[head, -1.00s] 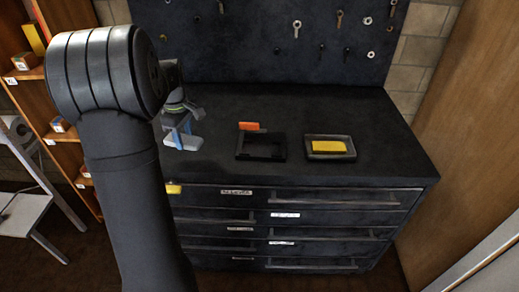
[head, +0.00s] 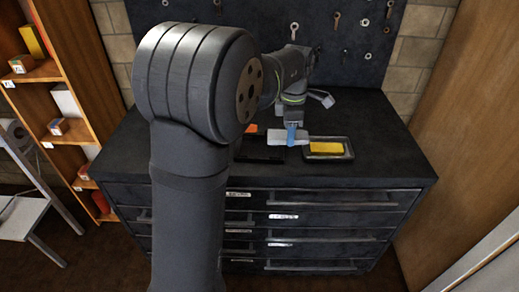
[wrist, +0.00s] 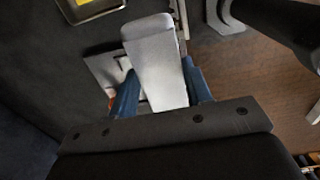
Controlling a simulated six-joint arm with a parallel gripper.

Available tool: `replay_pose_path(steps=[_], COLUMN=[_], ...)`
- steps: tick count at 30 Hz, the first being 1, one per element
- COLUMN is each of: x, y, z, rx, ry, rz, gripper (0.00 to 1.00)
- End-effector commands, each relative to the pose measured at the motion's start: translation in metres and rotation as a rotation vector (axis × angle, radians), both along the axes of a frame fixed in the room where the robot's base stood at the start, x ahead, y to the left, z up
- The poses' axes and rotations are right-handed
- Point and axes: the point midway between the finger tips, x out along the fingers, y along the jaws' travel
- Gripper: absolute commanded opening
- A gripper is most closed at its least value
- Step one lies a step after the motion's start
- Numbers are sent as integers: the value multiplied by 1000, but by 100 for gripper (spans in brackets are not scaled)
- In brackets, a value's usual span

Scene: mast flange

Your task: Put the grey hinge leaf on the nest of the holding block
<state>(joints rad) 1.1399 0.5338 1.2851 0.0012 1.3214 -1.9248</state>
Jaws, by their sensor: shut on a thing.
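The light grey hinge leaf (wrist: 155,62) is held between the two blue fingers of my gripper (wrist: 161,88) in the wrist view, its rounded end pointing away from the gripper. In the head view, my gripper (head: 291,135) holds the leaf (head: 272,139) above the bench, over or near the right part of the dark holding block (head: 258,156). The leaf and gripper hide part of the block and its nest. I cannot tell whether the leaf touches the block.
A shallow tray (head: 346,157) with a yellow piece (head: 327,148) stands right of the block. An orange piece (head: 251,128) is behind the block, partly hidden by my arm. The right end of the bench top (head: 395,165) is clear.

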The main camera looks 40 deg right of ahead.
Motion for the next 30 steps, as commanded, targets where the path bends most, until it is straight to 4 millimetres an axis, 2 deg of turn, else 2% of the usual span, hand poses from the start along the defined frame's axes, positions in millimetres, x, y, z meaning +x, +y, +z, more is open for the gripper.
replay_pose_path(steps=[15,19,23,30], x=[100,110,113,112], y=[9,10,10,10], z=[-60,-66,-71,-103], rx=[0,0,0,1], ry=[0,0,0,0], rz=[4,2,1,1], gripper=[8,8,8,8])
